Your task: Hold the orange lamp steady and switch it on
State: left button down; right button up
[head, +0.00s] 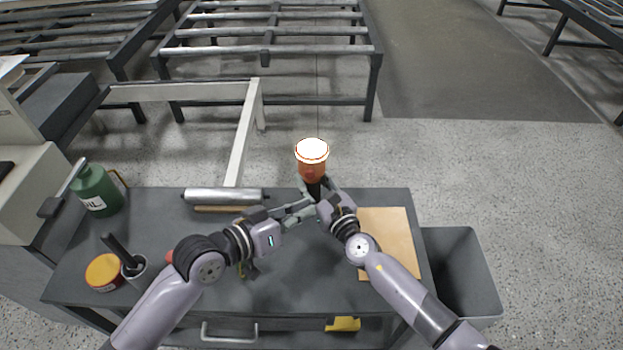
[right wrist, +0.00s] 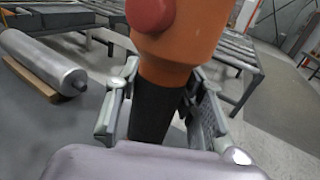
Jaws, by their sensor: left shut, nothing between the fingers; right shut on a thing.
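The orange lamp (head: 312,168) is upright above the far edge of the dark bench, and its round top glows bright white. My right gripper (head: 319,188) is shut on its black handle. In the right wrist view the lamp's orange body (right wrist: 185,40) rises above the black handle (right wrist: 152,105), which sits between the fingers. A red button (right wrist: 150,14) shows on the orange body, with nothing on it. My left gripper (head: 308,208) is shut and empty, just left of my right gripper and below the lamp. Whether its fingertips touch my right gripper I cannot tell.
On the bench (head: 205,285), a silver cylinder (head: 225,195) lies at the back. A green oil can (head: 97,190), an orange-lidded tin (head: 104,272) and a grey cup (head: 138,272) stand left. A tan board (head: 388,235) lies right, beside a dark bin (head: 462,270).

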pick_arm(q)
jog(key=shift+s, duration=0.4)
pick_arm(e)
jog(key=o, duration=1.3)
jog(key=shift+o, duration=0.2)
jog(key=shift+s, duration=0.1)
